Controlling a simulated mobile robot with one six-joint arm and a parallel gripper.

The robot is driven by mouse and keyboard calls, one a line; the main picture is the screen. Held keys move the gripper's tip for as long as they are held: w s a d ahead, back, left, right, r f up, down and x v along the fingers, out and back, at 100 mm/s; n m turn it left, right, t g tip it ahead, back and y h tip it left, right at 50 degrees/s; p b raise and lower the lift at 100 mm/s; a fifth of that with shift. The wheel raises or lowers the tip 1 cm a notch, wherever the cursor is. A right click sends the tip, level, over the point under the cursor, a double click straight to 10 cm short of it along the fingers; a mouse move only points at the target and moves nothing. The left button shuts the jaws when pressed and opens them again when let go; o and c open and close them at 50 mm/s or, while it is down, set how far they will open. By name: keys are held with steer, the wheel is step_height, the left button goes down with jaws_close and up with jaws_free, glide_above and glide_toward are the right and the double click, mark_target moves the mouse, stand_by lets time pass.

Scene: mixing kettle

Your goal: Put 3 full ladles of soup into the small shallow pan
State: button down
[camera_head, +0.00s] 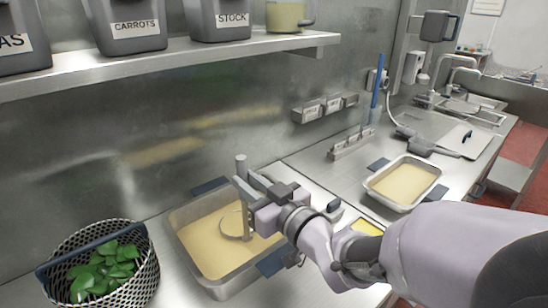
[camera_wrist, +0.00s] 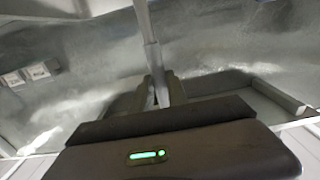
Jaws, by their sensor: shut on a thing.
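My gripper (camera_head: 254,200) is shut on the grey handle of the ladle (camera_head: 241,170), which stands nearly upright over the large deep pan (camera_head: 176,226). The ladle's bowl is down at the tan soup (camera_head: 210,245) in that pan; how full it is cannot be told. In the wrist view the ladle handle (camera_wrist: 147,40) rises from between the fingers (camera_wrist: 152,97). The small shallow pan (camera_head: 374,190) stands on the counter to the right, away from my gripper, and holds a tan layer like the soup.
A dark mesh basket of green leaves (camera_head: 105,270) stands left of the deep pan. A shelf (camera_head: 180,55) with labelled bins hangs above. A yellow item (camera_head: 368,227) is partly hidden by my arm. A grey utensil (camera_head: 425,145) and sink taps are farther right.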

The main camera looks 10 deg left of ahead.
step_height(320, 180, up, 14)
steer(key=p, duration=0.9)
steer(key=shift+f, duration=0.25)
